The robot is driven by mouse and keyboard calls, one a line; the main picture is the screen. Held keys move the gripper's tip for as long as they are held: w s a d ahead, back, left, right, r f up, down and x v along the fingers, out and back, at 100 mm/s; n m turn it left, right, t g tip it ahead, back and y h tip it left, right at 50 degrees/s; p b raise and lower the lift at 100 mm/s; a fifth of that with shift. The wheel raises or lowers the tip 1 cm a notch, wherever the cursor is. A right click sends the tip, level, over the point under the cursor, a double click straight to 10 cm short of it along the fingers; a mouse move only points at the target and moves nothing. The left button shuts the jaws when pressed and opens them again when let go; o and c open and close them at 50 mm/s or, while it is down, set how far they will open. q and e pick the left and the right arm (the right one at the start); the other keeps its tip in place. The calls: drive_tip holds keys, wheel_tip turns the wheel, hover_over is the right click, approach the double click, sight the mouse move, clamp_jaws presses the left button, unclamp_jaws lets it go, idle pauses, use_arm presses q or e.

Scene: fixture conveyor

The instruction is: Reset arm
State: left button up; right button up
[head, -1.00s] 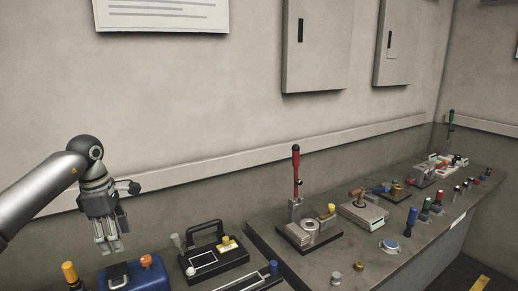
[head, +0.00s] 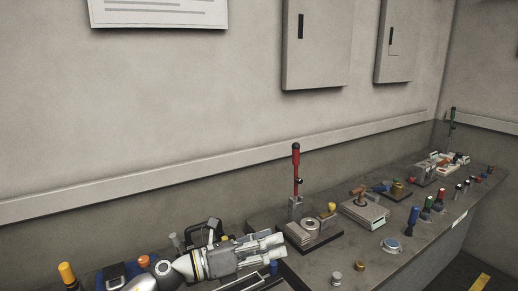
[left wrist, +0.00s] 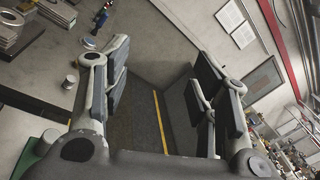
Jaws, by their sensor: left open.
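My left gripper (head: 272,248) reaches in low from the bottom left of the head view, its fingers pointing right. It is in front of the black fixture with a handle (head: 215,226) and partly hides it and the blue block (head: 115,275). In the left wrist view my left gripper (left wrist: 158,95) has its fingers wide apart, with only dark floor and a yellow line showing between them. Nothing is held. My right arm is not in view.
A clamp fixture with a red upright lever (head: 296,172) stands just right of the gripper. More fixtures and coloured knobs line the grey bench (head: 395,258) towards the right. Wall cabinets (head: 315,45) hang behind. The space above the bench is clear.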

use_arm(q)
drive_tip(key=a+n+t+y, duration=0.65)
drive_tip(key=n+t, duration=0.45)
drive_tip(key=n, duration=0.7)
drive_tip(key=s+a+f+n+g+y, duration=0.2)
drive_tip(key=s+a+f+n+y, duration=0.3)
drive_tip(key=a+f+n+y, duration=0.8)
drive_tip(key=s+a+f+n+g+h, duration=0.1)
drive_tip(key=s+f+n+g, duration=0.35)
drive_tip(key=s, duration=0.45)
drive_tip(key=s+a+f+n+g+h, duration=0.1)
drive_tip(key=s+f+n+g, duration=0.3)
drive_tip(key=s, duration=0.6)
drive_tip(key=s+a+f+n+g+h, duration=0.1)
drive_tip(key=s+f+n+g, duration=0.1)
drive_tip(key=s+f+g, duration=0.5)
drive_tip(key=s+f+t+b, duration=0.25)
drive_tip(key=f+b, duration=0.35)
drive_tip(key=f, duration=2.5)
drive_tip(key=s+a+f+g+b, duration=0.1)
drive_tip(key=s+a+f+b, duration=0.2)
drive_tip(key=s+f, duration=1.4)
wheel_tip(320, 180, down, 3)
drive_tip(key=shift+g+b, duration=0.4)
drive_tip(key=shift+b, duration=0.1)
drive_tip(key=shift+s+y, duration=0.1)
drive_tip(key=shift+y, duration=0.15)
